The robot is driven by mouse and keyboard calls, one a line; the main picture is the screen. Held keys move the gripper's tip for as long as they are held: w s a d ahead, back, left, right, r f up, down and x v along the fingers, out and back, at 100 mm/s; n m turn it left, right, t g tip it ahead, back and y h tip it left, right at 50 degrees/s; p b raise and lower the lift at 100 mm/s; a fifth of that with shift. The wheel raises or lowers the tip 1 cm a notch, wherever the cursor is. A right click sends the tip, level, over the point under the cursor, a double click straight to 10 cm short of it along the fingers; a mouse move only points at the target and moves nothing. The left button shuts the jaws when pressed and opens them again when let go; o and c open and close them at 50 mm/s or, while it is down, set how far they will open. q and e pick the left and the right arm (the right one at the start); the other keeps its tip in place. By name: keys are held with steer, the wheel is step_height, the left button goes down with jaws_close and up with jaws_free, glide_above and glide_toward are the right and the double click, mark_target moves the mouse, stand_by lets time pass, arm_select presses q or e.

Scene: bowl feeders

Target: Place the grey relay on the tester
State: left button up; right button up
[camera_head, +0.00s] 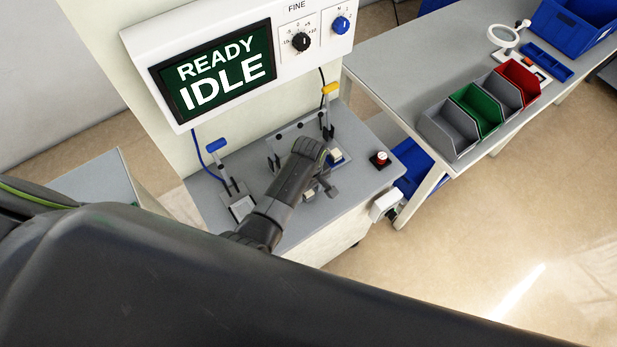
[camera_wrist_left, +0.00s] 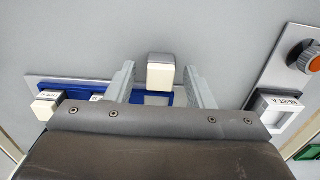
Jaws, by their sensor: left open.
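My left gripper (camera_head: 326,186) is over the grey tester bench (camera_head: 348,125), mostly hidden by its own arm. In the left wrist view its two fingers (camera_wrist_left: 160,70) are open. A small block with a grey top and a cream face (camera_wrist_left: 161,73), which looks like the grey relay, shows between them, with a gap on each side. It is by a blue holder (camera_wrist_left: 78,86) with a pale square opening. Another grey and cream block (camera_wrist_left: 46,106) is at the holder's left end. A white square nest (camera_wrist_left: 283,116) labelled NEST A is at the right. My right gripper is not in view.
A screen (camera_head: 213,75) reads READY IDLE. Levers with a blue handle (camera_head: 216,145) and a yellow handle (camera_head: 330,89) rise from the bench. A red button (camera_head: 380,158) is at its right. A side table (camera_head: 420,75) holds several bins.

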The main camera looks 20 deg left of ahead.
mark_target(309, 192)
arm_select(q)
step_height(309, 192, up, 11)
stand_by(0.4)
stand_by(0.5)
